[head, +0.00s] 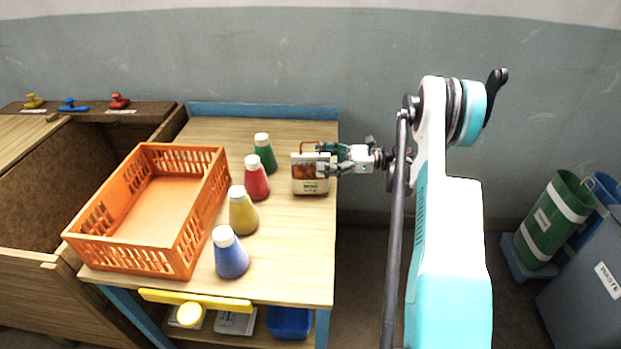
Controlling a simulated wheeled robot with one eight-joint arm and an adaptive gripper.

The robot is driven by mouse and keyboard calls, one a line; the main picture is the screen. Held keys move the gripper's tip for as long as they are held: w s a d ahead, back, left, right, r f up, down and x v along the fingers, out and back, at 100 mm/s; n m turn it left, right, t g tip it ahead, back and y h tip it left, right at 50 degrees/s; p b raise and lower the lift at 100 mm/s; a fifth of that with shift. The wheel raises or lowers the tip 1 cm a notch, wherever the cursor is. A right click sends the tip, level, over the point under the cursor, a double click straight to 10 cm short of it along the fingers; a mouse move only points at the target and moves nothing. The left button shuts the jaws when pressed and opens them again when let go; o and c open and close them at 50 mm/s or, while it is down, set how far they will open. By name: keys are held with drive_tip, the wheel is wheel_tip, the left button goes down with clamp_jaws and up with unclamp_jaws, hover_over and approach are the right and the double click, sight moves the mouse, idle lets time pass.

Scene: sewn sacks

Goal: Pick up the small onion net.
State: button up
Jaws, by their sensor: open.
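A small upright package with a cream front and back, orange-brown contents and a printed label stands on the table's right side; it looks like the small onion net (310,184). A reddish-brown loop or edge shows at its top. My gripper (326,160) reaches in from the right, level with the package's upper part. Its fingers are open and overlap the package's right upper side in the picture. I cannot tell whether they touch it. Part of the package's right side is hidden behind the fingers.
Green, red, yellow and blue bottles (231,255) with white caps stand in a row left of the package. An empty orange crate (205,215) covers the table's left part. The wooden table (290,270) is clear in front. Bins (548,222) stand at far right.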

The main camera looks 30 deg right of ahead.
sight(310, 161)
drive_tip(key=b+x, duration=0.1)
drive_tip(key=x, duration=0.3)
drive_tip(key=shift+s+a+f, duration=0.1)
drive_tip(key=shift+f, duration=0.1)
clamp_jaws()
drive_tip(key=shift+r, duration=0.1)
